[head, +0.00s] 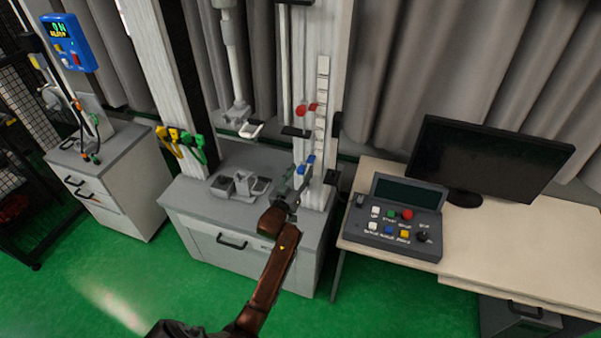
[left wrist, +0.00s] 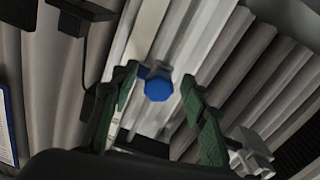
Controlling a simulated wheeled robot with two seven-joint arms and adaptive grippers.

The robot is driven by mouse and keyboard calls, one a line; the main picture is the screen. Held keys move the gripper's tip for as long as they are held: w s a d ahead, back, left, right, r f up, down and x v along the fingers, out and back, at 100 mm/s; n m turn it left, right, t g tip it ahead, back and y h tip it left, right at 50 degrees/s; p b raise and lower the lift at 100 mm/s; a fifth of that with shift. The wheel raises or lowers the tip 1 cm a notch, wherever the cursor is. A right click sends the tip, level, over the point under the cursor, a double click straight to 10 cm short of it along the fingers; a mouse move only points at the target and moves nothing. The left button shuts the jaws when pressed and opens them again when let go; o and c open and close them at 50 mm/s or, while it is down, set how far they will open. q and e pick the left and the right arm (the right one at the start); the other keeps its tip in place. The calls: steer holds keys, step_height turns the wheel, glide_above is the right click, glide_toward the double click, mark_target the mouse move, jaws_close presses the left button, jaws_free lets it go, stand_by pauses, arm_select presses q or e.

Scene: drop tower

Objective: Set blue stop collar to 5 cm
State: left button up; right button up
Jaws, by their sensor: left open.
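The blue stop collar (head: 306,165) sits low on the thin rod beside the white scale strip (head: 322,105) of the drop tower. A red collar (head: 305,109) sits higher on the same tower. My left gripper (head: 298,186) is at the collar's height or just below it. In the left wrist view the blue knob (left wrist: 158,88) of the collar shows between the two green-padded fingers of the open left gripper (left wrist: 160,100), with gaps on both sides. The scale marks are too small to read. My right gripper is not in view.
A grey cabinet (head: 190,205) carries the tower and a small metal fixture (head: 240,185). To the right, a desk (head: 480,240) holds a button console (head: 395,220) and a dark monitor (head: 485,160). Green and yellow clamps (head: 185,145) hang at the left column.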

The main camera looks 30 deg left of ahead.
arm_select(q)
jaws_close()
stand_by(0.6)
